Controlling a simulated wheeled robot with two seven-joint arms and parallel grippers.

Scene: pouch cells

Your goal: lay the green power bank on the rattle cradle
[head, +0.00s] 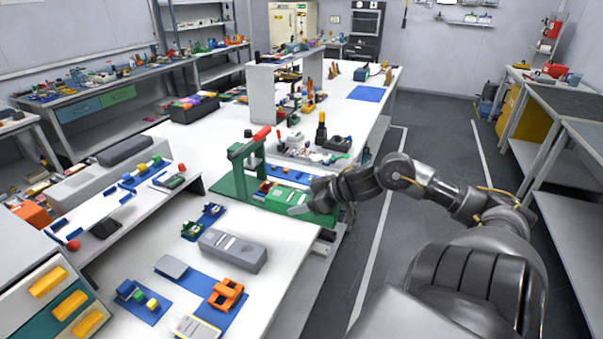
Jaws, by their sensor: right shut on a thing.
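The green power bank (283,194), with pale marks on its top, is at the green base of the press, at the front end of the white table. My right gripper (303,203) reaches in from the right and is shut on the power bank at its right end. The fingers are small here and partly merge with it, and I cannot tell whether the bank is lifted or touching the base. An orange cradle-shaped piece (226,294) sits on a blue mat nearer to me; I cannot tell whether it is the rattle cradle. My left gripper is out of view.
A green press with a red handle (261,134) stands just behind the power bank. A long grey box (232,250) lies to its front left. Small blue and green parts (136,296) and a grey plate (171,266) lie nearer. The floor aisle right of the table is clear.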

